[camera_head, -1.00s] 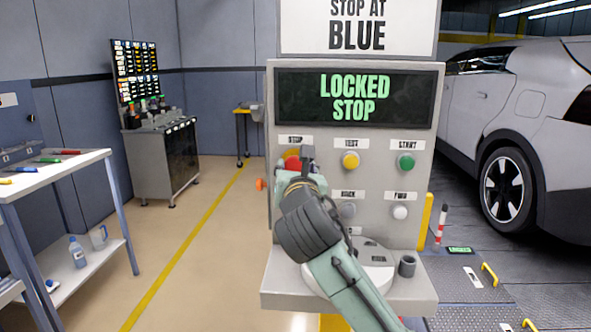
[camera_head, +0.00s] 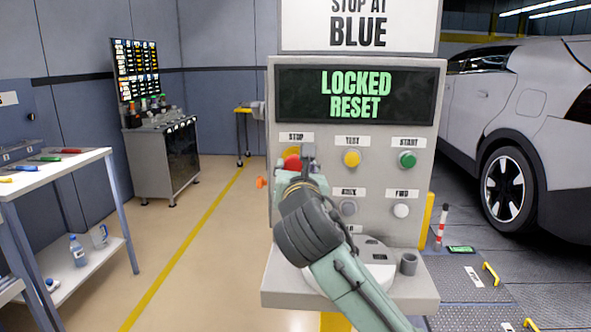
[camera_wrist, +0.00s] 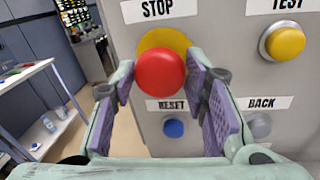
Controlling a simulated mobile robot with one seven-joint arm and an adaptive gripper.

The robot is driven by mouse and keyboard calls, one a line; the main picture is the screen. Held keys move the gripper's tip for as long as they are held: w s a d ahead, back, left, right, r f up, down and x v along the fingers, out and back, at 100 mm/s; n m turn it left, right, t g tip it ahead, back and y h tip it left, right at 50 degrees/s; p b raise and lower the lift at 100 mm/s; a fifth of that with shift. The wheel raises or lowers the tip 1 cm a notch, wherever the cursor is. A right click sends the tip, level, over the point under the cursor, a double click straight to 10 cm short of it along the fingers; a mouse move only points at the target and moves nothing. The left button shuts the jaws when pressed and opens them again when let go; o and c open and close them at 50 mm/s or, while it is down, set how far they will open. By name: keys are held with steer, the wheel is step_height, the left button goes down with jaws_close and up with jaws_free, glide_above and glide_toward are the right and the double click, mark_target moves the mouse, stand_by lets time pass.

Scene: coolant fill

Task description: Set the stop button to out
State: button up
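The red stop button (camera_wrist: 160,73) with its yellow collar (camera_wrist: 166,42) sits under the STOP label on the grey panel. In the head view the stop button (camera_head: 292,162) is partly hidden by my gripper (camera_head: 308,165). In the wrist view my gripper (camera_wrist: 160,70) is open, with one finger on each side of the red cap. The fingertips are close to the cap's edges; I cannot tell whether either touches. The panel's display (camera_head: 355,95) reads LOCKED RESET. A blue button (camera_wrist: 174,128) shows under the RESET label, below the stop button.
The yellow test button (camera_head: 352,158), green start button (camera_head: 408,159), grey back button (camera_head: 348,208) and white FWD button (camera_head: 401,210) are nearby. A dark cup (camera_head: 408,264) stands on the panel's shelf. A white table (camera_head: 60,168) is left, a car (camera_head: 520,130) right.

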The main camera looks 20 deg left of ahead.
steer(key=o, duration=0.5)
steer(key=shift+c, duration=0.2)
steer(key=shift+s, duration=0.1)
steer(key=v, duration=0.7)
steer(key=shift+s+d, duration=0.15)
steer(key=shift+d, duration=0.05)
